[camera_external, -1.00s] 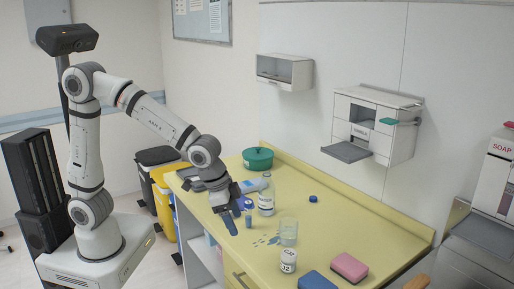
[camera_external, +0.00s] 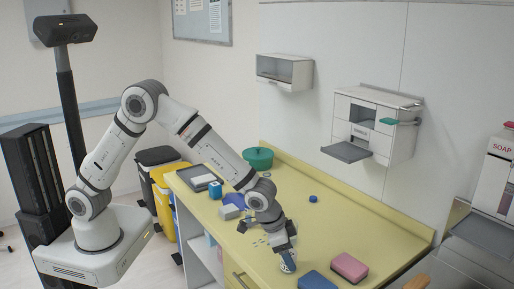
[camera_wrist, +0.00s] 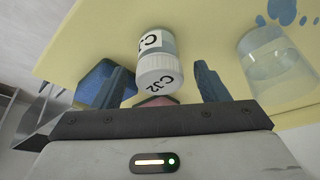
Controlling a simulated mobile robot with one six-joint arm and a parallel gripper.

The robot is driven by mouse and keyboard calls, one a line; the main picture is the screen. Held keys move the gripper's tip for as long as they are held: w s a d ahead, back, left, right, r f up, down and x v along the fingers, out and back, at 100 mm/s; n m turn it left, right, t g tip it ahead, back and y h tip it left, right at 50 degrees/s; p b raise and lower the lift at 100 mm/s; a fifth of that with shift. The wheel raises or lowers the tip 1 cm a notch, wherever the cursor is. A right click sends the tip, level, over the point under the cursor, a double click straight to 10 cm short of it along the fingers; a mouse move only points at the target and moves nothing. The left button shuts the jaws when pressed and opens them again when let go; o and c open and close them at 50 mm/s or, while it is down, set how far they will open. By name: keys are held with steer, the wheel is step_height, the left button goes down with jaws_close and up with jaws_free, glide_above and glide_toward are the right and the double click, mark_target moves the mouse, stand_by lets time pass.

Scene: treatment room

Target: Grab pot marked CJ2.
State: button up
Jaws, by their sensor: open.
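The pot marked CJ2 (camera_wrist: 157,75) is a small white-lidded container with black marking on its lid and side label. In the wrist view it stands between the two blue fingers of my gripper (camera_wrist: 165,84), with visible gaps on both sides. In the external view my gripper (camera_external: 287,260) is low over the front of the yellow counter and hides most of the pot. The gripper is open. Whether the fingers reach fully around the pot is hard to tell.
A clear cup (camera_wrist: 272,62) stands just right of the fingers in the wrist view. A blue sponge (camera_external: 317,281) and a pink sponge (camera_external: 349,267) lie close by. A green pot (camera_external: 258,158) stands at the back. The counter's right part (camera_external: 385,235) is clear.

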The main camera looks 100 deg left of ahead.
steer(key=shift+x, duration=1.2)
steer(key=shift+c, duration=0.5)
steer(key=c, duration=1)
steer(key=shift+o, duration=0.2)
